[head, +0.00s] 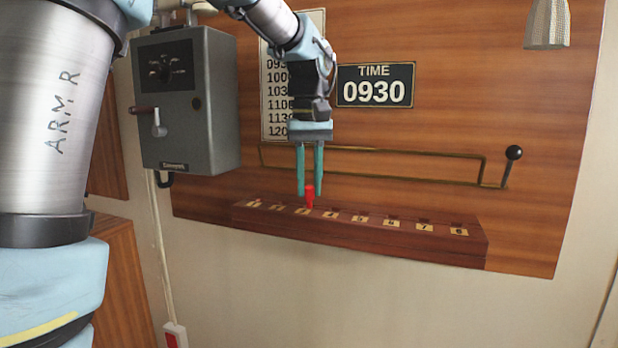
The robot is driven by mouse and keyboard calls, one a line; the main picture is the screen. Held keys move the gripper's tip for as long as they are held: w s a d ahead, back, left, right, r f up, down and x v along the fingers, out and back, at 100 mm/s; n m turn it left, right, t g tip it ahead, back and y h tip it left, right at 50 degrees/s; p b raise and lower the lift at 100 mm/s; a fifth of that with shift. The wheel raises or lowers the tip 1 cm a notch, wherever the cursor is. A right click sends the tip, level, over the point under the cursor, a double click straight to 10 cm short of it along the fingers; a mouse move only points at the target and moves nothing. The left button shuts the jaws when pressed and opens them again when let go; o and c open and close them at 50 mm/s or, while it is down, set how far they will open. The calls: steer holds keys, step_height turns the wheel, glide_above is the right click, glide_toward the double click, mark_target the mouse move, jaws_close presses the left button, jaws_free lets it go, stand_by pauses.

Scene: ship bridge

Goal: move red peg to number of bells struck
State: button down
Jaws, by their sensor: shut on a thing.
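The red peg (310,197) is upright between the fingertips of my gripper (310,190), which is shut on it. The peg's lower end is at the row of holes in the dark wooden peg board (400,236), just behind the label that looks like 3 (302,211). I cannot tell whether it is in the hole or just above it. Labels 4 to 8 run to the right, and the lower numbers to the left are small and hard to read. The time plate (375,85) reads TIME 0930. The white time table (277,110) is partly hidden by my arm.
A brass rail (400,150) runs along the wooden panel behind the board. A black-knobbed lever (513,154) stands at its right end. A grey control box (188,100) with a handle hangs at left. A pale lamp (547,25) hangs top right. Space right of my gripper above the board is clear.

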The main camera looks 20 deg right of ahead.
stand_by(0.4)
steer(key=c, duration=0.6)
jaws_free()
steer(key=shift+c, duration=0.2)
step_height(320, 180, up, 11)
steer(key=shift+f, duration=0.15)
